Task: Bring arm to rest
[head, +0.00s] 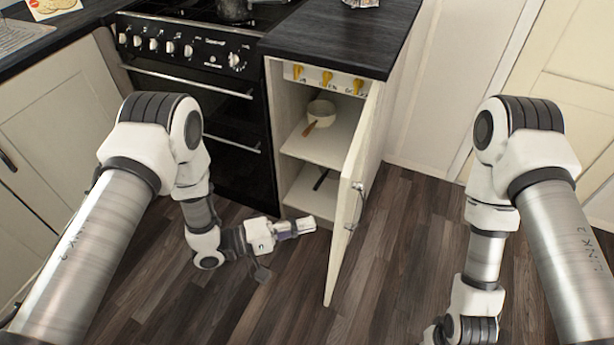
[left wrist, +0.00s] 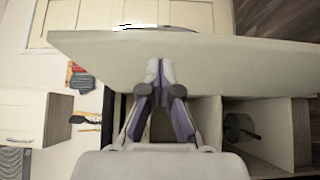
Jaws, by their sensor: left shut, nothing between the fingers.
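My left gripper (head: 296,228) is low in front of the cabinet, beside the inner side of its open door (head: 352,190). Its fingers are closed with nothing between them. In the left wrist view the closed fingertips (left wrist: 160,68) overlap the pale door panel (left wrist: 220,62); I cannot tell whether they touch it. My left arm (head: 198,205) reaches down and bends toward the cabinet. My right arm (head: 485,255) hangs down at the right, and its gripper is below the picture.
The open cabinet holds a cream pan (head: 321,112) with a wooden-looking handle on its upper shelf (head: 322,148). A dark object (head: 321,179) lies lower down. A black oven (head: 215,130) stands left of it. The wooden floor (head: 400,240) right of the door is clear.

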